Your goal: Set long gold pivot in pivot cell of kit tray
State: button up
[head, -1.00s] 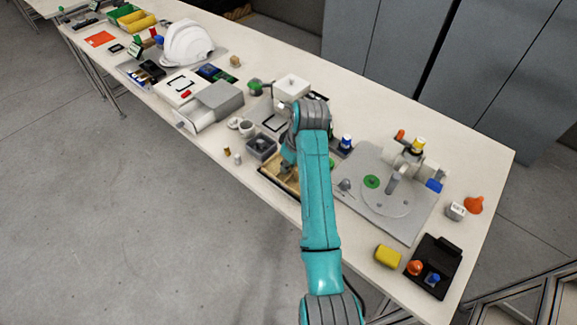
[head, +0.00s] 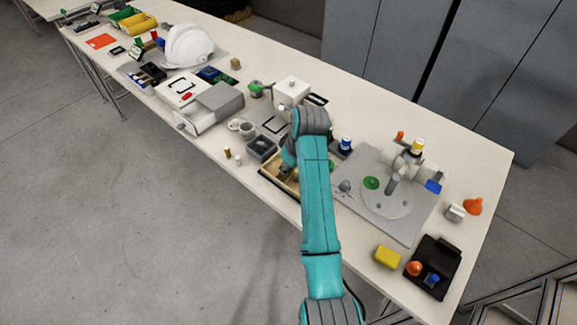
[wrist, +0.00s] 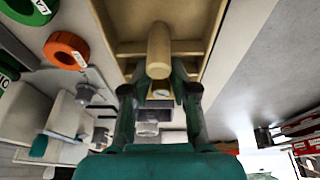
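The kit tray (head: 268,178) is a wooden box with dividers near the front edge of the table, partly hidden by my arm. Its pale walls fill the top of the wrist view (wrist: 206,20). The long gold pivot (wrist: 159,48) is a plain tan-gold cylinder between my fingertips. My gripper (wrist: 160,76) appears shut on it, with a finger against each side. The pivot is over or within the tray; I cannot tell whether its end touches the floor of a cell. My gripper (head: 287,168) is mostly hidden behind the arm in the head view.
A small gold cylinder (head: 227,153) and a pale one (head: 238,160) stand on the table left of the tray. A dark grey bin (head: 261,148) adjoins the tray. A grey plate fixture (head: 380,205) lies to the right, with a yellow block (head: 387,256) in front.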

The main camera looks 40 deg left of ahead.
jog(key=shift+o, duration=0.6)
jog(key=shift+s+d+f, duration=0.1)
jog(key=shift+f, duration=0.5)
jog(key=shift+s+d+f, duration=0.1)
jog(key=shift+f, duration=0.45)
jog(key=shift+a+r, duration=0.1)
jog(key=shift+r, duration=0.2)
